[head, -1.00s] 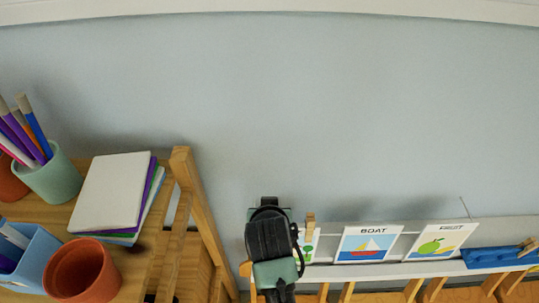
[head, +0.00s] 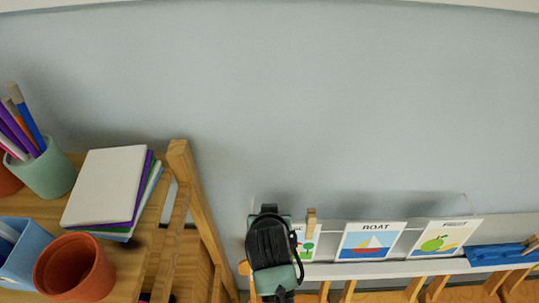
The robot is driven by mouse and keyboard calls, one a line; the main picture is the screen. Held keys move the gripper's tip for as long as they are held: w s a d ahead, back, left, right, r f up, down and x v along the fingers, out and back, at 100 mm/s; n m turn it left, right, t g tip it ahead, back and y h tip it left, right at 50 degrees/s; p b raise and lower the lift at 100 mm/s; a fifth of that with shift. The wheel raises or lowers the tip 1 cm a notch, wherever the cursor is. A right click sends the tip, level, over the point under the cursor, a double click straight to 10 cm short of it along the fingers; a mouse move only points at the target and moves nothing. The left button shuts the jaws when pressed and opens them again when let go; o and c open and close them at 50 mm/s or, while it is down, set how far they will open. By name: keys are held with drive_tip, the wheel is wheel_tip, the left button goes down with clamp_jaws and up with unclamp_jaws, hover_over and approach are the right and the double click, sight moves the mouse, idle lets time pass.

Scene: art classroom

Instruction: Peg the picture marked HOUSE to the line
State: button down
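A picture card (head: 305,250) with a green tree shape stands on the white ledge (head: 400,268), mostly hidden behind my gripper; its title is largely covered, so I cannot read it whole. My gripper (head: 272,245) is seen from above and behind, in front of that card's left part. Its fingertips are hidden, so I cannot tell whether it is open or holds anything. A wooden peg (head: 311,222) stands upright at the card's top, just right of my gripper; I cannot tell what it grips. A thin line seems to run above the cards, very faint.
BOAT (head: 368,242) and FRUIT (head: 441,239) cards stand to the right on the ledge. A blue tray (head: 490,257) with a peg (head: 531,244) is at far right. At left, a wooden shelf holds stacked pads (head: 105,187), a pencil cup (head: 47,172) and a terracotta pot (head: 75,267).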

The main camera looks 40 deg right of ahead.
drive_tip(key=c, duration=0.7)
unclamp_jaws()
drive_tip(key=shift+o, duration=0.3)
drive_tip(key=shift+o, duration=1)
drive_tip(key=shift+r, duration=0.1)
drive_tip(key=p+v, duration=0.7)
